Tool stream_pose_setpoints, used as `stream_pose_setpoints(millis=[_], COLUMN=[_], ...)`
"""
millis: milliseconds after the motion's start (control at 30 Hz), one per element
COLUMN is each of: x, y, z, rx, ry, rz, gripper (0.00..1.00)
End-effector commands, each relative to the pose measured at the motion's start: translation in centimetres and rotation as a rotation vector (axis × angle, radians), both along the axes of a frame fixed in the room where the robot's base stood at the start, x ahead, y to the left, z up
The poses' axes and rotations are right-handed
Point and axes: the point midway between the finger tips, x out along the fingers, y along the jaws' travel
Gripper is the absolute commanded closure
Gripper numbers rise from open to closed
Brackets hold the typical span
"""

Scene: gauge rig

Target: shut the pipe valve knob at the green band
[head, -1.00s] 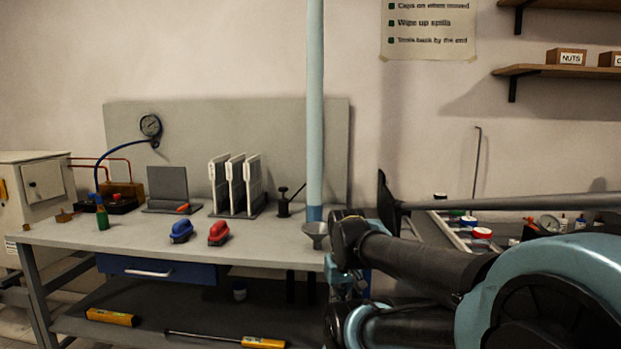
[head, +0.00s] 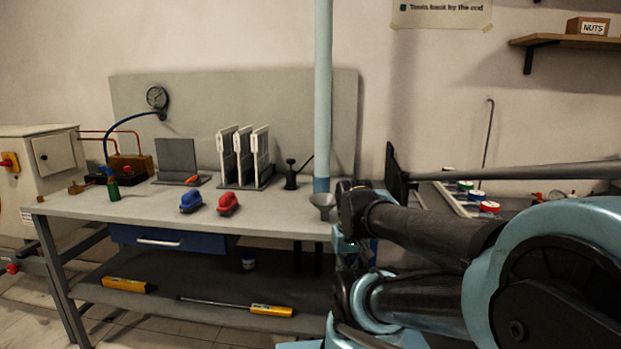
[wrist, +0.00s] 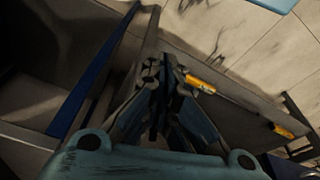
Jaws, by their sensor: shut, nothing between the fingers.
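I cannot make out a pipe valve knob with a green band. A small red round part (head: 12,268) shows low at the left edge in the head view, beside grey framework; it is too small to tell whether it is a valve knob, and no green band shows on it. My gripper (wrist: 162,66) is shut and empty in the wrist view, with floor and the bench's lower shelf below it. It is far from that red part. In the head view I cannot make out its fingers behind my arm.
A cabinet (head: 58,200) stands left. Floor shows at lower left.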

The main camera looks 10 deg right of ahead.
Motion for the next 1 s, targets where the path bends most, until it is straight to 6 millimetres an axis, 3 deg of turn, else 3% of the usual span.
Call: stream_pose_setpoints(millis=[200, 367, 433, 767, 1000], x=[0.0, -0.3, 0.7, 8.0, 14.4], y=[0.0, 0.0, 0.0, -0.3, -0.5], z=[0.0, 1.5, 3.2, 14.2, 22.4], rx=[0.0, -0.002, -0.006, -0.032, -0.051], ry=[0.0, -0.01, -0.006, 0.021, 0.044], rz=[0.0, 0.012, 0.031, 0.178, 0.302], gripper=[0.98, 0.61, 0.49, 0.49, 0.49])
